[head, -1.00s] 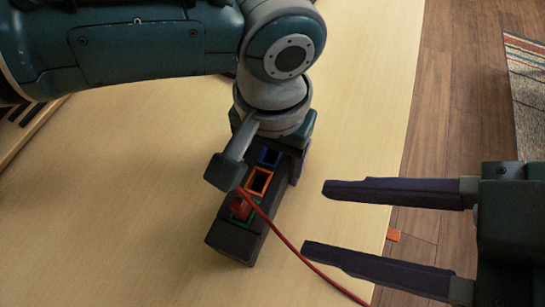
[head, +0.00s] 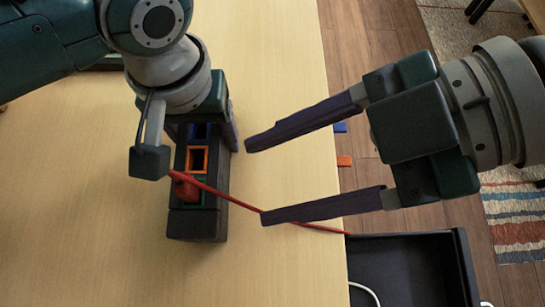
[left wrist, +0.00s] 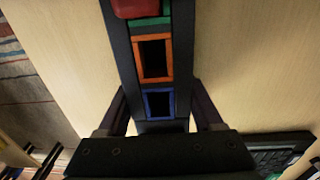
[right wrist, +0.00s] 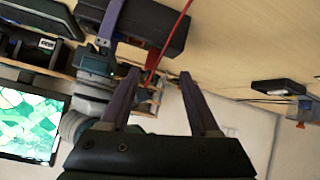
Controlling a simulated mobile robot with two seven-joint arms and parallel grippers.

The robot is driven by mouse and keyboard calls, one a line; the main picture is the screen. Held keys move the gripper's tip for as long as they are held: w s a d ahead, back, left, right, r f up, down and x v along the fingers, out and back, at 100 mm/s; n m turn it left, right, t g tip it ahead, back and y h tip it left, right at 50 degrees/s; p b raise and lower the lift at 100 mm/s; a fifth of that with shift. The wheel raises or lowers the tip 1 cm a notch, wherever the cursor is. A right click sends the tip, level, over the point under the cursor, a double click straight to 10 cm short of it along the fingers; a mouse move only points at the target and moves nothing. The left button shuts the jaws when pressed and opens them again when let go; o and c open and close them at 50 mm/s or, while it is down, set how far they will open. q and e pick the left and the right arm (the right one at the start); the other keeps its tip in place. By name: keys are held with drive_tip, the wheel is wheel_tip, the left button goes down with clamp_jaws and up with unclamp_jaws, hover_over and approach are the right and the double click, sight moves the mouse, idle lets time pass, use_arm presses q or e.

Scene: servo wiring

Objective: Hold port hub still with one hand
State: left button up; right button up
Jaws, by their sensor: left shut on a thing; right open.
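The port hub (head: 200,224) is a long black block on the table with blue, orange (head: 197,159) and green ports. A red plug (head: 187,188) sits at the green port, and its red cable (head: 228,198) runs right past the table edge. My left gripper (head: 201,122) is shut on the hub's far end near the blue port (left wrist: 160,103), a finger on each side. My right gripper (head: 257,182) is open and empty, right of the hub. The cable passes by its lower finger; I cannot tell whether they touch. The orange and blue ports look empty.
A black open tray (head: 405,240) with a white cable stands beyond the table's right edge. A blue piece (head: 340,127) and an orange piece (head: 344,161) show past that edge. A monitor (right wrist: 30,122) shows in the right wrist view. The table left of the hub is clear.

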sight(190, 190)
wheel_tip(190, 190, down, 5)
drive_tip(key=n+g+y, duration=0.1)
drive_tip(key=n+y, duration=0.5)
drive_tip(key=n, duration=2)
drive_tip(key=a+n+t+y, duration=0.1)
drive_tip(key=a+n, duration=0.5)
drive_tip(key=a, duration=0.6)
drive_tip(key=shift+w+a+n+t, duration=0.3)
drive_tip(key=shift+w+t, duration=0.1)
drive_tip(key=shift+t, duration=0.2)
drive_tip(key=shift+c, duration=0.2)
clamp_jaws()
